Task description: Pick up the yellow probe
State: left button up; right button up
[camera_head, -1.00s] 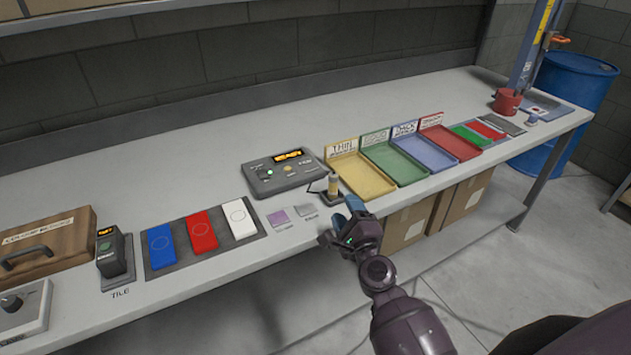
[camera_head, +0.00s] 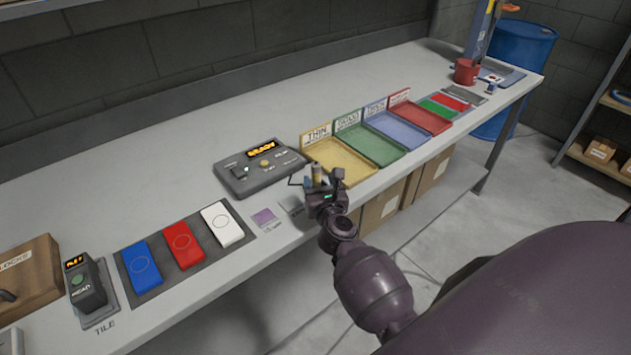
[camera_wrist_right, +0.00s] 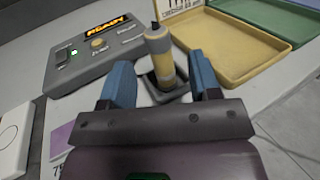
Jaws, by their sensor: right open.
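In the head view the probe (camera_head: 317,174) is partly hidden by my right gripper (camera_head: 325,184). In the wrist view my right gripper (camera_wrist_right: 165,78) is open, with one blue finger on each side of the probe's line. The probe appears a little beyond the fingertips, and I cannot tell whether either finger touches it. My left gripper is not in view.
A grey meter box (camera_head: 259,172) reading READY stands left of the probe. A yellow tray (camera_head: 345,160) is close behind and right, with green, blue and red trays beyond. Blue, red and white tiles (camera_head: 182,243) lie to the left. The bench's front edge is close.

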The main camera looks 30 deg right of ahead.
aim_at(315, 165)
jog(key=shift+x, duration=0.9)
jog(key=x, duration=0.5)
jog(key=shift+r, duration=0.15)
jog(key=shift+s, duration=0.1)
jog(key=shift+a, duration=0.1)
jog(key=c, duration=1)
jog(key=shift+r, duration=0.15)
